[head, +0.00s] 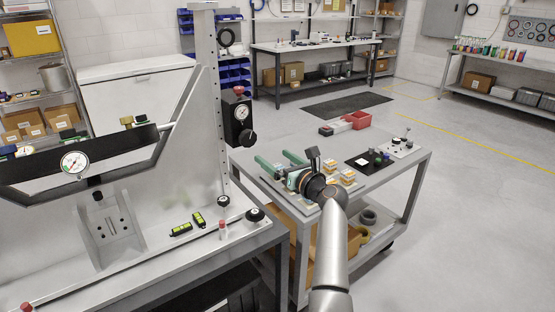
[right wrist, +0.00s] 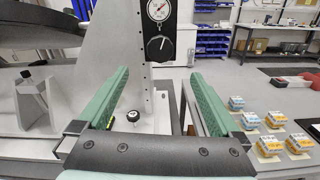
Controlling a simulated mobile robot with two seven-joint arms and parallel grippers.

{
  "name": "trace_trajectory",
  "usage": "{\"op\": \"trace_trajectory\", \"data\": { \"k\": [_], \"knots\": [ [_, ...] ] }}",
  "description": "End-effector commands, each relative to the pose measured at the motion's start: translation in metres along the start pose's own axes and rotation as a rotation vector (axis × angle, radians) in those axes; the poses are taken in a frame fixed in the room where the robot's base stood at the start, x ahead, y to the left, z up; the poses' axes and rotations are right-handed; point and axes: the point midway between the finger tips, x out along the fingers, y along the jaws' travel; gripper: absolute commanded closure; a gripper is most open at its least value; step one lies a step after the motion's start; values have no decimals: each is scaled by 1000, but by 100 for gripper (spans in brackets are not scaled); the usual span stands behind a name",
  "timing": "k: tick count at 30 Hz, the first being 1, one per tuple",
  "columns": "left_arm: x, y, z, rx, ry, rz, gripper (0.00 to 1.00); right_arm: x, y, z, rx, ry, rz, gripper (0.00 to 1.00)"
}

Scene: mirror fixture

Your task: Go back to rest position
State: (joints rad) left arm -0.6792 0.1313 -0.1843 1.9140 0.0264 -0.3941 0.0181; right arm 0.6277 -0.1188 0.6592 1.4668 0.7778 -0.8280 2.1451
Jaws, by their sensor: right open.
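My right gripper (head: 273,159) is open and empty, with its green fingers held above the left part of the grey cart (head: 405,165). In the right wrist view the two green fingers (right wrist: 160,74) stand wide apart with nothing between them. Beyond them is the mirror fixture's upright post (head: 206,100) with a dial and black knob box (head: 238,118), which also shows in the right wrist view (right wrist: 159,30). My left gripper is not in view.
Small orange-and-white blocks (head: 348,177) sit on the cart, several of them also right of my fingers in the right wrist view (right wrist: 268,145). The fixture bench (head: 150,262) is left. Floor right of the cart is clear.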

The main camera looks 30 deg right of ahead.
Motion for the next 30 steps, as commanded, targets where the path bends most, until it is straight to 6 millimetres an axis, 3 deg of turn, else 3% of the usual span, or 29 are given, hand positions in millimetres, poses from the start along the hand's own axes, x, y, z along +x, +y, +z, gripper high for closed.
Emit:
{"op": "trace_trajectory", "data": {
  "k": [10, 14, 17, 20, 26, 30],
  "knots": [
    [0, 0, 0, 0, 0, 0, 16, 0, 0, -1, -3, 2, 0, 0],
    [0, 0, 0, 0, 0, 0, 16, -7, -1, -22, -115, 47, -12, 0],
    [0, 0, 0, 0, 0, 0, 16, -22, -2, -62, -362, 138, -21, 0],
    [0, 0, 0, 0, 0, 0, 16, -48, 1, -116, -724, 260, 5, 0],
    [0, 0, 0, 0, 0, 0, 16, -117, 26, -216, -1492, 441, 212, 0],
    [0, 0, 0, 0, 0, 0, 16, -176, 57, -275, -1995, 463, 459, 0]
  ]
}}
